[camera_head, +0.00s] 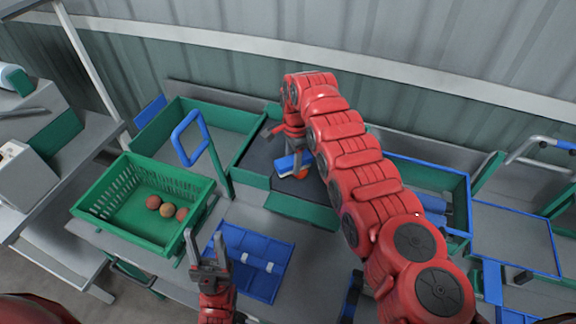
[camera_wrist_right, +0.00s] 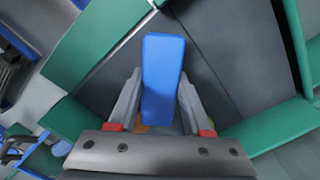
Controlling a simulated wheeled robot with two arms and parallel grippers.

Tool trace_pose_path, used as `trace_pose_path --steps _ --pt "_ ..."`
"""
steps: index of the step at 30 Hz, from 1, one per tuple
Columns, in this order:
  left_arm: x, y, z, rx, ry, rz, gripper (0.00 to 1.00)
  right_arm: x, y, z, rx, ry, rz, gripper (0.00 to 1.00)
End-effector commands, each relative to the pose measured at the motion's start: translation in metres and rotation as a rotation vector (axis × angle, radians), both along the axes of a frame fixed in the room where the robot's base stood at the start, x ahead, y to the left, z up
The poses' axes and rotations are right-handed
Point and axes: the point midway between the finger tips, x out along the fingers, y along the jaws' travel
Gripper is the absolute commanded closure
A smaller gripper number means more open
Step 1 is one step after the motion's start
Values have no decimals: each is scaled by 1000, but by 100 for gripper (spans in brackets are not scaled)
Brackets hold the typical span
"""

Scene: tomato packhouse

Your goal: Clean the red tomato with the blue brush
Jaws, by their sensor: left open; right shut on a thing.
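The blue brush (camera_head: 286,165) is in my right gripper (camera_head: 292,156), low over a dark mat in a green-walled tray. In the right wrist view the brush's blue top (camera_wrist_right: 162,70) lies between the two fingers, which are shut on it. My left gripper (camera_head: 208,258) is open and empty, in front of the blue panel (camera_head: 262,278).
A green crate (camera_head: 108,222) with several reddish-brown tomatoes (camera_head: 167,207) stands at the left. A blue loop handle on a green post (camera_head: 222,178) stands between crate and tray. The tray's green front wall (camera_head: 302,211) is close to the right gripper. A blue-rimmed bin (camera_head: 430,170) is at the right.

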Motion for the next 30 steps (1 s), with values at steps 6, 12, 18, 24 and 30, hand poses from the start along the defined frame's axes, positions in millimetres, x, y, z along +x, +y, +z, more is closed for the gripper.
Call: trace_pose_path --steps 6,12,18,24,30 --pt "0 0 -14 0 0 0 50 3 -8 -4 -1 3 0 100" --pt "0 0 -13 0 0 0 50 3 -10 -2 -2 4 -1 100" --pt "0 0 -11 0 0 0 50 3 -10 0 -2 4 -2 100" --pt "0 0 1 0 0 0 50 3 -9 16 -1 3 -1 100" --pt "0 0 8 0 0 0 50 4 -9 33 0 0 -1 100"
